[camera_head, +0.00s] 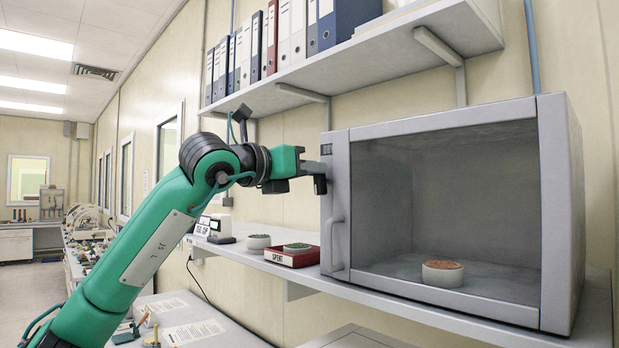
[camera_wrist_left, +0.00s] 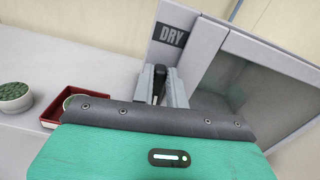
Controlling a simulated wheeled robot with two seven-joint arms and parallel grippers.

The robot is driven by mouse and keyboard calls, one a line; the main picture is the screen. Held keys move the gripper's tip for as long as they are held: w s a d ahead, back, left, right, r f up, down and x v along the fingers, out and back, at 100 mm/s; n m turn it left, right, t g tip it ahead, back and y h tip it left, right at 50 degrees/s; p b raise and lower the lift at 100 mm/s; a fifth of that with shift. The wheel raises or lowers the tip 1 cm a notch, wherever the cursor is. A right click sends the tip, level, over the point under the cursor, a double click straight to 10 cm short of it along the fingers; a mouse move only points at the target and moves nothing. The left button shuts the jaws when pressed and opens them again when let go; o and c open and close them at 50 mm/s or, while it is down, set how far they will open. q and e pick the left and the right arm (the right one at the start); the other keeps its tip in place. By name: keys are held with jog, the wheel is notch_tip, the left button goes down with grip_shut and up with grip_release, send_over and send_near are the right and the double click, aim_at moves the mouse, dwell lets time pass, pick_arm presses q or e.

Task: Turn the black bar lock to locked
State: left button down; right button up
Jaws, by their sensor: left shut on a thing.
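A grey cabinet (camera_head: 560,200) with a glass front stands on the lower shelf, its door closed. My left gripper (camera_head: 319,180) is at the upper left of its front frame, just below a small dark label. In the left wrist view the black bar lock (camera_wrist_left: 159,79) shows between the two grey fingers of my left gripper (camera_wrist_left: 163,90), which are shut on it. The bar's visible end points up toward the DRY label (camera_wrist_left: 171,37). The rest of the bar is hidden by the fingers. My right gripper is not in view.
A vertical door handle (camera_head: 336,243) sits below the gripper. A terracotta-topped white dish (camera_head: 442,273) is inside the cabinet. A red SPENT tray (camera_head: 281,258) and a white dish (camera_head: 258,242) stand left of it. Binders line the upper shelf (camera_head: 400,48).

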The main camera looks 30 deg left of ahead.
pick_arm(q)
jog(key=n+b, duration=0.4)
jog(key=n, duration=0.1)
jog(key=a+f+n+b, duration=0.1)
jog(key=n+b, duration=0.3)
jog(key=n, duration=0.2)
jog(key=f+n+b, duration=0.1)
jog(key=n+b, duration=0.3)
jog(key=n, duration=0.1)
jog(key=shift+w+a+n+b, duration=0.3)
jog(key=shift+a+b, duration=0.05)
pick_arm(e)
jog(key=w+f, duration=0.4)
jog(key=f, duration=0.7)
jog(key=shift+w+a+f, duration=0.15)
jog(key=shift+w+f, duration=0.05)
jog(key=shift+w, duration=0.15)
pick_arm(q)
jog(key=shift+f, duration=0.1)
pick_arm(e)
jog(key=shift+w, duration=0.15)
pick_arm(q)
jog(key=c, duration=1.4)
grip_release()
